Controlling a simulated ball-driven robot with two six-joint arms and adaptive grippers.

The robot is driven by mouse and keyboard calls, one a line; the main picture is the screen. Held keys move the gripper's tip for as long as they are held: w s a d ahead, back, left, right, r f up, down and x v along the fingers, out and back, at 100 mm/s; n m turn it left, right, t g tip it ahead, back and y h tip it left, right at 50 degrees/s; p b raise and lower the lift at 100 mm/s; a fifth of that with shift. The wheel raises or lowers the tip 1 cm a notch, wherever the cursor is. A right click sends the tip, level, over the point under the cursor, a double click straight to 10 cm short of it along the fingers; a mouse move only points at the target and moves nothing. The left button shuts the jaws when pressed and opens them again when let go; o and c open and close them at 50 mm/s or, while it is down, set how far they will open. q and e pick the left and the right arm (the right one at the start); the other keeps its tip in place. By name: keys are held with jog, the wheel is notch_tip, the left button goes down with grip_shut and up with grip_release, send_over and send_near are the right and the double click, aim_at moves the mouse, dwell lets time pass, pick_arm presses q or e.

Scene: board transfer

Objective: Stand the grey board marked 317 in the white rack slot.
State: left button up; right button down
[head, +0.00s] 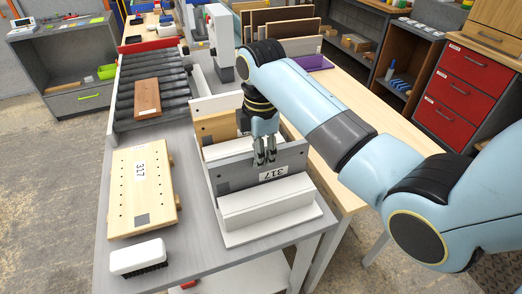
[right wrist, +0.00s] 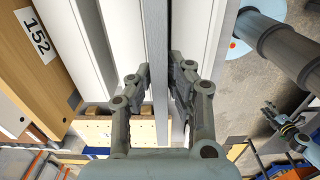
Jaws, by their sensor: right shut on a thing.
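The grey board marked 317 (head: 235,176) stands roughly upright at the white rack (head: 268,204), behind its front white bar. My right gripper (head: 265,158) is shut on the board's top edge. In the right wrist view, the grey board (right wrist: 156,60) runs as a thin strip between the fingers (right wrist: 160,88), with white rack bars beside it. The board's lower edge is hidden by the front bar, so I cannot tell how deep it sits.
A wooden board (head: 140,190), also marked 317, lies on the grey table left of the rack. A white brush (head: 138,257) lies in front of it. A wooden board marked 152 (right wrist: 30,75) stands at the rack's back. A brown board (head: 147,98) lies on the roller conveyor (head: 177,90).

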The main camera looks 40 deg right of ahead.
jog(key=c, duration=1.2)
grip_release()
jog(key=shift+r, duration=0.1)
notch_tip(320, 180, up, 7)
jog(key=shift+r, duration=0.2)
